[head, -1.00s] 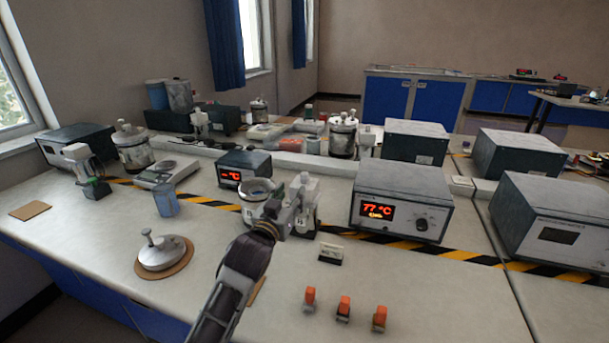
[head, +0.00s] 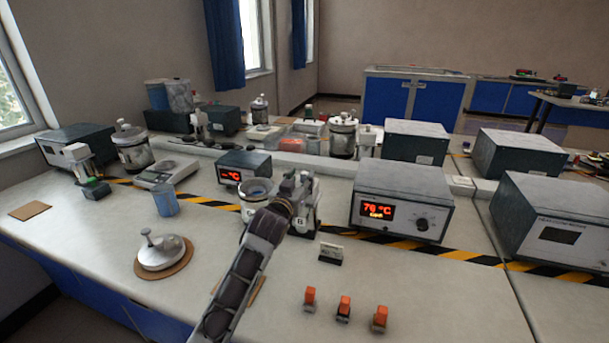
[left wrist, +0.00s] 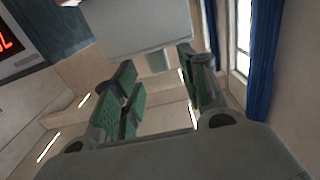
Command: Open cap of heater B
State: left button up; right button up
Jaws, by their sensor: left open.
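Heater B (head: 299,222), a small white-topped unit marked "B", stands by the striped tape, partly hidden by my left gripper (head: 297,186). An open vessel (head: 258,188) with blue inside stands against its left side. A round metal lid with a knob (head: 161,253) lies on a cork mat at the front left. My left gripper is at the heater's upper part; touching or apart I cannot tell. In the left wrist view the green-padded fingers (left wrist: 155,68) are spread with nothing between them; a pale grey block (left wrist: 135,28) is just beyond. My right gripper is not in view.
A box with a red temperature display (head: 402,200) stands right of heater B, and a smaller display box (head: 243,168) behind left. A blue beaker (head: 165,199) stands left. Several orange-topped switches (head: 344,308) stand in front. The bench front left is mostly clear.

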aim_at(303, 175)
pick_arm(q)
jog(key=shift+x, duration=2)
grip_shut()
